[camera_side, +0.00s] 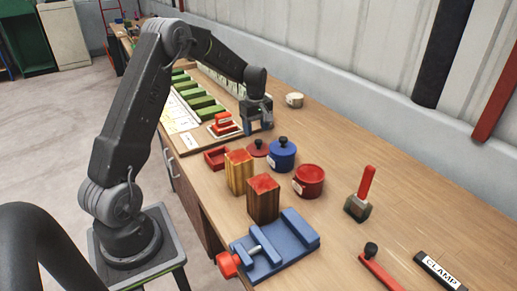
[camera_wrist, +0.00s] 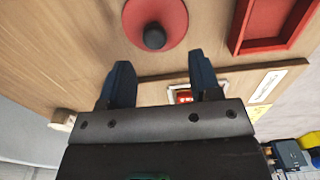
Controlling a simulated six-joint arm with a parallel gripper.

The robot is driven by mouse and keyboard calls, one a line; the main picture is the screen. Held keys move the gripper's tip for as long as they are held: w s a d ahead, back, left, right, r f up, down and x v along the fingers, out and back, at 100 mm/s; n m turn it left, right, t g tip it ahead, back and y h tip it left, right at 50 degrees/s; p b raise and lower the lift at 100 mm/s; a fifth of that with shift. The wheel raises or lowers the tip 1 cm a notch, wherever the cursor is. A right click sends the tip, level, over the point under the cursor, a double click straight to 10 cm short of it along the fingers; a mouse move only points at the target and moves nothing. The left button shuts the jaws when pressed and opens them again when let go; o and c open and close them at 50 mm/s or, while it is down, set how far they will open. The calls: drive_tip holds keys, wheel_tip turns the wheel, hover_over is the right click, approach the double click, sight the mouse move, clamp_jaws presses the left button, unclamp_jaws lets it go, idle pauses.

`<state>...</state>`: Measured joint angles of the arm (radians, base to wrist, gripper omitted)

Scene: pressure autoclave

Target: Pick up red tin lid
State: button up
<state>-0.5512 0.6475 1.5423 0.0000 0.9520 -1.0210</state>
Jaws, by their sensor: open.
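The red tin lid (camera_side: 257,149) is a flat red disc with a black knob, lying on the wooden bench between a blue tin and a small red tray. In the wrist view the red lid (camera_wrist: 172,14) is at the top, just beyond my fingertips, its knob roughly in line with the gap between them. My gripper (camera_side: 258,128) is open and empty, pointing down over the bench beside the lid, apart from it. Its two dark fingers also show in the wrist view (camera_wrist: 160,66). The open red tin (camera_side: 309,182) stands nearer the camera.
A blue lidded tin (camera_side: 282,157) stands close to the lid. The red tray (camera_side: 216,159), two red-topped wooden blocks (camera_side: 239,173) and a blue vise (camera_side: 275,246) are nearby. A red item on a board (camera_side: 224,126) sits beside my gripper. A white cup (camera_side: 294,100) stands behind.

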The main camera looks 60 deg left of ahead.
sight(259, 140)
drive_tip(key=f, duration=0.5)
drive_tip(key=shift+w+d+f, duration=0.25)
drive_tip(key=shift+d+f, duration=0.05)
drive_tip(key=shift+d, duration=0.05)
drive_tip(key=c, duration=1)
drive_tip(key=shift+r, duration=0.2)
